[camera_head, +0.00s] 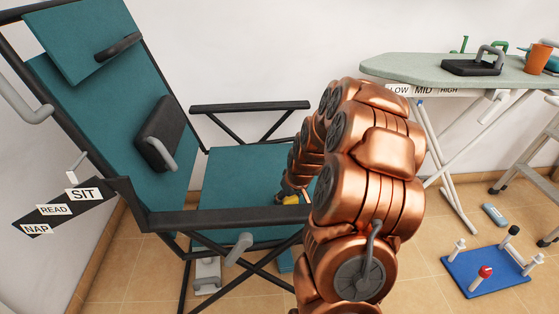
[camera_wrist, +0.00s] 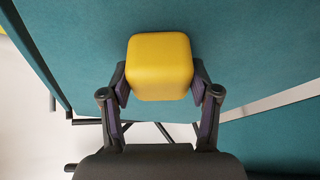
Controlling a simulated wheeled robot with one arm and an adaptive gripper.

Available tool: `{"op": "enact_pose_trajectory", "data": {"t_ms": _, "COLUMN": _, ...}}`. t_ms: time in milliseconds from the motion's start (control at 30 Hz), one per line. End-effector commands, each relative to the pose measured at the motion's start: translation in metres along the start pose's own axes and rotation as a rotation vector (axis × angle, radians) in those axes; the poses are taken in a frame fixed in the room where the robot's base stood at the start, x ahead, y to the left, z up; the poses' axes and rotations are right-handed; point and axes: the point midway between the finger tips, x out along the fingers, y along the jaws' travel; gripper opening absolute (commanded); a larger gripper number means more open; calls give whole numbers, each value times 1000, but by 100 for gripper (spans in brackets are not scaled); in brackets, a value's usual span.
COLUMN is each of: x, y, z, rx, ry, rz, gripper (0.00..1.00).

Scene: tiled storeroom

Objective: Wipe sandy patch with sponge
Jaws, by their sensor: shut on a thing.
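My gripper (camera_wrist: 160,95) is shut on a yellow sponge (camera_wrist: 160,67), one finger on each side of it, in the wrist view. The sponge is in front of teal fabric of the folding chair (camera_wrist: 250,50); I cannot tell whether it touches. In the head view my arm reaches over the chair seat (camera_head: 235,170), and a small bit of the yellow sponge (camera_head: 290,199) shows low at the seat's right side. My copper arm hides most of the gripper there. I see no sandy patch in either view; it may be hidden behind the arm or the sponge.
The chair's black armrests (camera_head: 225,217) flank the seat. A label strip (camera_head: 55,208) reads SIT, READ, NAP. An ironing board (camera_head: 430,68) with an iron (camera_head: 472,66) stands at right. A blue pegged board (camera_head: 487,272) and a small blue item (camera_head: 494,215) lie on the tiled floor.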

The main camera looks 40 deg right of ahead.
Motion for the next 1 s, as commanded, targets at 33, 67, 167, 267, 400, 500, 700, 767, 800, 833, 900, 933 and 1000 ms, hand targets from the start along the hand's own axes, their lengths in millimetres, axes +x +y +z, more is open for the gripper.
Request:
{"op": "enact_pose_trajectory", "data": {"t_ms": 33, "x": -1, "y": -3, "z": 2, "rx": -1, "ry": -2, "rz": -2, "gripper": 17}}
{"op": "enact_pose_trajectory", "data": {"t_ms": 67, "x": -1, "y": -5, "z": 3, "rx": -2, "ry": -3, "rz": -2, "gripper": 17}}
{"op": "enact_pose_trajectory", "data": {"t_ms": 167, "x": -14, "y": -5, "z": -4, "rx": -3, "ry": 2, "rz": -1, "gripper": 17}}
{"op": "enact_pose_trajectory", "data": {"t_ms": 267, "x": -26, "y": -7, "z": -10, "rx": -5, "ry": 1, "rz": -2, "gripper": 17}}
{"op": "enact_pose_trajectory", "data": {"t_ms": 400, "x": -37, "y": -9, "z": -14, "rx": -8, "ry": -2, "rz": -5, "gripper": 17}}
{"op": "enact_pose_trajectory", "data": {"t_ms": 500, "x": -45, "y": -10, "z": -18, "rx": -9, "ry": -1, "rz": -6, "gripper": 17}}
{"op": "enact_pose_trajectory", "data": {"t_ms": 700, "x": -62, "y": -10, "z": -26, "rx": -12, "ry": 1, "rz": -5, "gripper": 17}}
{"op": "enact_pose_trajectory", "data": {"t_ms": 767, "x": -67, "y": -11, "z": -28, "rx": -12, "ry": 1, "rz": -5, "gripper": 17}}
{"op": "enact_pose_trajectory", "data": {"t_ms": 800, "x": -70, "y": -11, "z": -29, "rx": -12, "ry": 1, "rz": -5, "gripper": 17}}
{"op": "enact_pose_trajectory", "data": {"t_ms": 833, "x": -71, "y": -11, "z": -30, "rx": -12, "ry": 0, "rz": -6, "gripper": 17}}
{"op": "enact_pose_trajectory", "data": {"t_ms": 900, "x": -74, "y": -12, "z": -30, "rx": -13, "ry": -1, "rz": -7, "gripper": 17}}
{"op": "enact_pose_trajectory", "data": {"t_ms": 933, "x": -75, "y": -12, "z": -31, "rx": -13, "ry": -1, "rz": -7, "gripper": 17}}
{"op": "enact_pose_trajectory", "data": {"t_ms": 1000, "x": -75, "y": -12, "z": -31, "rx": -13, "ry": -2, "rz": -7, "gripper": 17}}
